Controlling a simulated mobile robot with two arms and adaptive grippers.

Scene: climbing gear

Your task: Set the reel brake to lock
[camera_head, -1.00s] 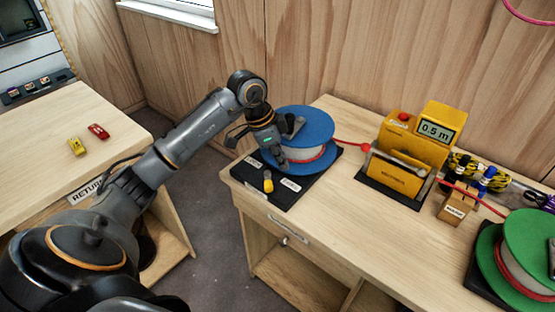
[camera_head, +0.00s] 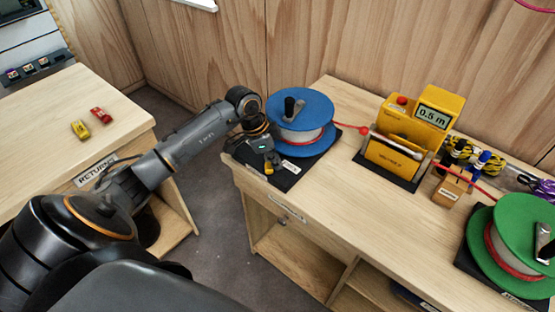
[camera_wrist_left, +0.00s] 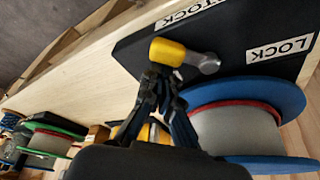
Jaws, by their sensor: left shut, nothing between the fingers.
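The blue reel (camera_head: 301,107) stands on a black base plate (camera_head: 286,181) on the wooden bench. The brake lever, with a yellow knob (camera_head: 268,168), is at the front of the plate; its knob (camera_wrist_left: 168,51) and grey metal pivot end (camera_wrist_left: 208,64) show in the left wrist view. One white label reads LOCK (camera_wrist_left: 281,50); another label (camera_wrist_left: 190,12) is cut off by the frame. My left gripper (camera_head: 272,156) is shut and empty, low over the plate; its fingertips (camera_wrist_left: 160,76) appear close beside the knob. Contact cannot be told. My right gripper is not in view.
A yellow meter (camera_head: 405,137) reading 0.5 m stands right of the reel, with a red cord passing to a green reel (camera_head: 518,245). A small wooden stand (camera_head: 450,188) holds markers. Bench space in front of the meter is clear.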

